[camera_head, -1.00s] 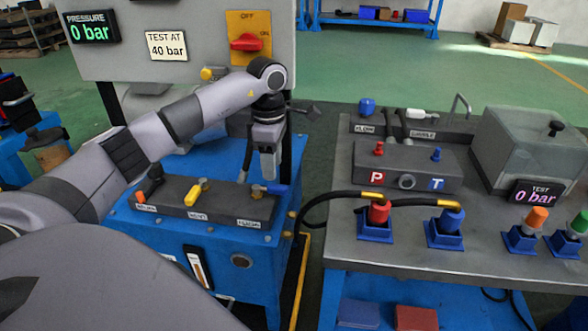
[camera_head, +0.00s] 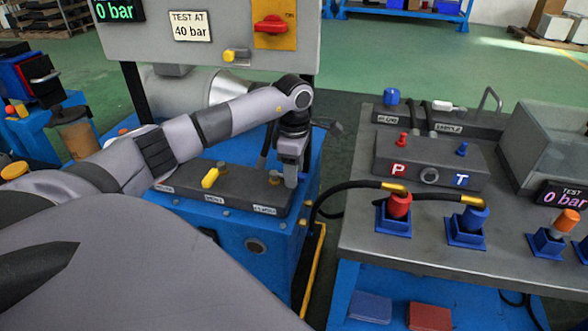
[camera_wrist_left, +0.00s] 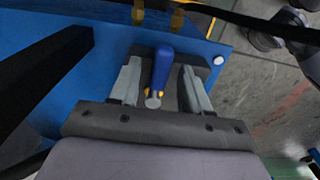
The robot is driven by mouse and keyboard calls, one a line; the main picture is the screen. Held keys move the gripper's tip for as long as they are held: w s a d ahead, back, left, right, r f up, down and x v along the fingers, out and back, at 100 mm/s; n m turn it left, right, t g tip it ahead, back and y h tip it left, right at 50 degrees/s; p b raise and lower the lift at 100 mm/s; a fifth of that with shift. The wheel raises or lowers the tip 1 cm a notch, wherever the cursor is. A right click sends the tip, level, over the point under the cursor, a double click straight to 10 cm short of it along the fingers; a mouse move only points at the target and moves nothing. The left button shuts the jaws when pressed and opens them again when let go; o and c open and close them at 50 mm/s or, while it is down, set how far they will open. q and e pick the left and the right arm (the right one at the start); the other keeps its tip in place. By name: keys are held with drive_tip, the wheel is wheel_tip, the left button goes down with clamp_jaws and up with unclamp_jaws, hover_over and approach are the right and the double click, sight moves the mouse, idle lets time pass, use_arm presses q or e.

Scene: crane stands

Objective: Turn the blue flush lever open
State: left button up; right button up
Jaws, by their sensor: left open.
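The blue flush lever (camera_wrist_left: 162,68) shows in the left wrist view, lying between the two fingers of my left gripper (camera_wrist_left: 160,90), with a gap on each side. In the head view my left gripper (camera_head: 290,175) points down at the right end of the grey valve block (camera_head: 225,188) and hides most of the lever. The gripper is open around the lever. A brass fitting (camera_head: 274,178) shows just left of the fingers. My right gripper is not in view.
A yellow lever (camera_head: 210,178) stands on the same block. The grey panel (camera_head: 215,50) with a red switch (camera_head: 270,25) rises behind. The right bench (camera_head: 400,240) carries black hoses, with a dark floor gap between.

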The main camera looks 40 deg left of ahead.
use_arm(q)
clamp_jaws()
